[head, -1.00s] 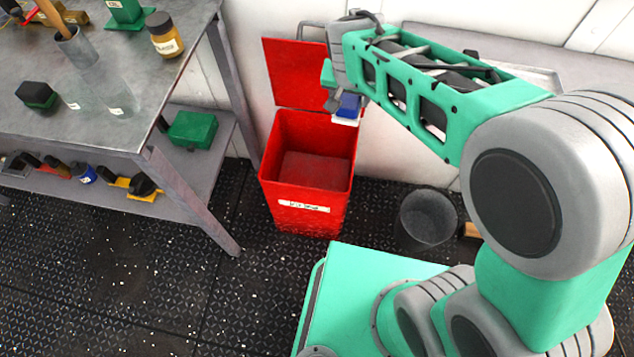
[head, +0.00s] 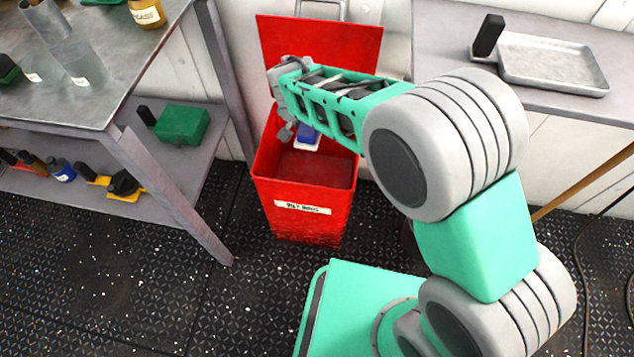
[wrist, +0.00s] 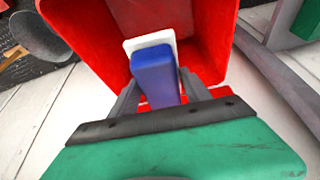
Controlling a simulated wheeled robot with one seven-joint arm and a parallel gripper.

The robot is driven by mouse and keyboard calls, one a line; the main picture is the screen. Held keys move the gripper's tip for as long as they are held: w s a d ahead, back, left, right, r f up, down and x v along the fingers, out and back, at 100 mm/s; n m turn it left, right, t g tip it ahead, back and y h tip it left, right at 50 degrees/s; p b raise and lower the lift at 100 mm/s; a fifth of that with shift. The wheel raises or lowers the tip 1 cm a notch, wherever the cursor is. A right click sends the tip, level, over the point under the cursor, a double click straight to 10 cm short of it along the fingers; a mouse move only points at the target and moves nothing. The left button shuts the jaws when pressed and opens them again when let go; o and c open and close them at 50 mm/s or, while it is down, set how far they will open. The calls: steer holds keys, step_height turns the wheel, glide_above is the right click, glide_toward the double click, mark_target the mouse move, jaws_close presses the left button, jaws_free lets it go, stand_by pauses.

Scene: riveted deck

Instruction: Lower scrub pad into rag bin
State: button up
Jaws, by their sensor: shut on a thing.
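The rag bin (head: 300,225) is a tall red open box with a white label on its front and a raised red lid at the back. It also fills the top of the wrist view (wrist: 215,40). The scrub pad, a blue block with a white pad (head: 307,137), is at the bin's mouth, over the opening. In the wrist view the scrub pad (wrist: 155,75) sits between the two grey fingers. My gripper (wrist: 155,92) is shut on its blue part. In the head view my arm hides part of the bin's right rim and most of my gripper.
A metal workbench (head: 120,60) with jars stands left of the bin, with a green box (head: 182,125) on its lower shelf. A grey counter at right holds a metal tray (head: 555,65) and a black block (head: 488,35).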

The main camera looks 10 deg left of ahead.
steer(key=shift+a+f, duration=0.15)
steer(key=shift+f, duration=0.1)
steer(key=shift+w, duration=0.35)
stand_by(0.4)
